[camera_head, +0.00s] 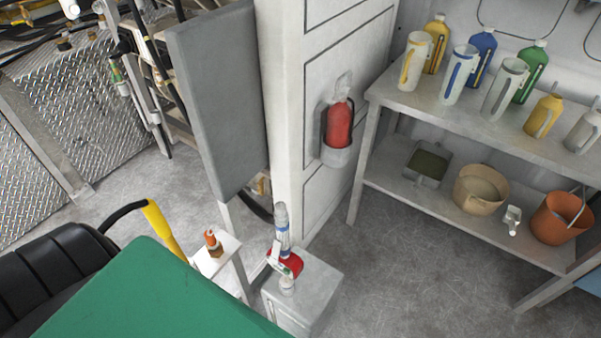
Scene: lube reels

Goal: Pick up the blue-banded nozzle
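A slim grey and white nozzle-like piece with a blue band (283,226) stands nearly upright at the lower middle. Its grey tip points up. Its lower end is at a red part (290,263) above a small grey cabinet (315,285); I cannot tell how it is held there. Another slim nozzle-like piece with a green band (117,76) hangs by the metal panels at the upper left. Neither of my grippers is in view.
A grey shelf unit (455,118) with several bottles and jugs stands at the right. A fire extinguisher (340,125) hangs on the white wall. A green surface (150,295) and yellow handle (163,230) fill the lower left. Floor (400,270) is clear right of the cabinet.

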